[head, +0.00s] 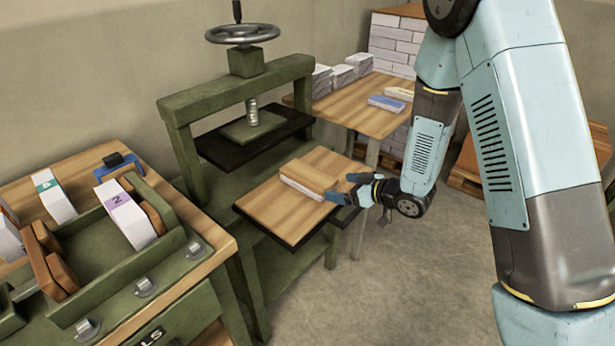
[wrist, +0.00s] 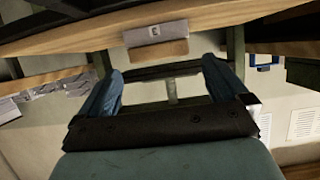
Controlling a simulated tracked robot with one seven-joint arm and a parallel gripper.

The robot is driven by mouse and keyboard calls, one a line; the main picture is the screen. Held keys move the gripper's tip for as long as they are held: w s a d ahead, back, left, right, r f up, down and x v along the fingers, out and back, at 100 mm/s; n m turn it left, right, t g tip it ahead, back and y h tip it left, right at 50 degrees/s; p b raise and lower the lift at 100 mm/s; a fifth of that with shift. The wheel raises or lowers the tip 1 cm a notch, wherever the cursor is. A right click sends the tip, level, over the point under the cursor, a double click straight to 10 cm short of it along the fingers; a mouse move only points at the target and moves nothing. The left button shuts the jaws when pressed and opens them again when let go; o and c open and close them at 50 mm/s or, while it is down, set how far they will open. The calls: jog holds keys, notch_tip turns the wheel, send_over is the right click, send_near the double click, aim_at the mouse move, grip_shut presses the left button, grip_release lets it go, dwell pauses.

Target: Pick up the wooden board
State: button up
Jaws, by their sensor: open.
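A small wooden board (head: 310,175) lies flat on a pale stack of pages (head: 301,188) on the press bed. In the wrist view the wooden board (wrist: 160,50) and the pages (wrist: 155,33) show ahead of the fingers, near the top of the picture. My gripper (head: 347,188) is open, with its blue fingertips pointing left toward the right end of the board. In the wrist view the two fingers of my gripper (wrist: 165,75) stand wide apart with nothing between them. The head view does not clearly show whether a fingertip touches the stack.
The green press (head: 185,150) has its dark plate (head: 225,150) raised behind the stack. The bed's wood-topped surface (head: 275,215) is otherwise bare. A bench (head: 225,240) at left holds a green tray (head: 105,285) with page blocks. A table (head: 350,112) with books stands behind.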

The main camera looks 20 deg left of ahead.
aim_at(326, 182)
jog(key=shift+w+x, duration=0.2)
jog(key=shift+x, duration=2.4)
jog(key=shift+r, duration=0.2)
jog(key=shift+c, duration=0.4)
jog(key=c, duration=0.8)
jog(key=shift+r, duration=0.15)
